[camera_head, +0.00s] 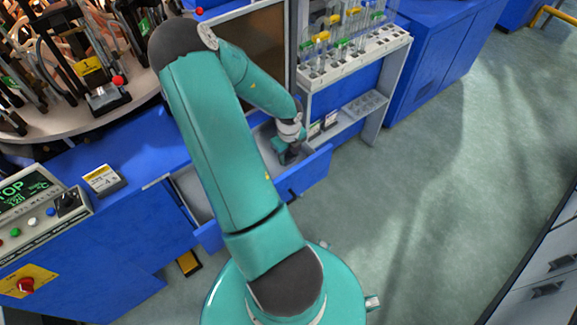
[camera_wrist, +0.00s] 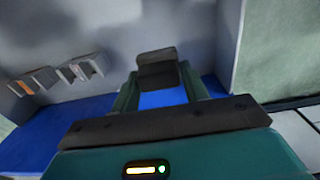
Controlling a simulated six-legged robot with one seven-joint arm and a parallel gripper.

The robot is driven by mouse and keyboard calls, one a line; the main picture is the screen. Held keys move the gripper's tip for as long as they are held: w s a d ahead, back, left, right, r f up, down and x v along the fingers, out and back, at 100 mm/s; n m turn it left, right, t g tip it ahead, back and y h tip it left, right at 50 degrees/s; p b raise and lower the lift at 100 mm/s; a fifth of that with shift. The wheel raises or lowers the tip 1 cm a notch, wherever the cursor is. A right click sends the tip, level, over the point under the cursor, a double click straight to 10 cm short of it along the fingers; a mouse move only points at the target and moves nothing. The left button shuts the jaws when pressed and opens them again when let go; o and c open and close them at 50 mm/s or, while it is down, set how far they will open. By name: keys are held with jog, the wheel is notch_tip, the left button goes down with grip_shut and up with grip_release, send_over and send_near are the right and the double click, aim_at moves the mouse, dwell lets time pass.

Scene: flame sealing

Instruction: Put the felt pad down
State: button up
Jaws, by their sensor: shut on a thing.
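The felt pad (camera_wrist: 157,66) shows in the wrist view as a small dark grey block between my fingertips. My gripper (camera_wrist: 158,82) is shut on it. In the head view my gripper (camera_head: 287,152) points down at an open drawer (camera_head: 306,178) with a blue front, and the pad cannot be made out there. I cannot tell whether the pad touches the surface beneath. My arm hides the middle of the drawer.
A white rack (camera_head: 362,50) with glass tubes and coloured caps stands right of the drawer. A control box (camera_head: 35,210) and a small labelled block (camera_head: 103,180) are at left. A round carousel (camera_head: 70,122) fills the upper left. The floor (camera_head: 440,180) at right is clear.

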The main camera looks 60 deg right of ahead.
aim_at(289, 164)
jog(key=shift+f, duration=3.15)
jog(key=shift+f, duration=0.15)
jog(key=o, duration=0.9)
notch_tip(289, 164, up, 14)
jog(key=shift+f, duration=0.15)
jog(key=shift+d, duration=0.1)
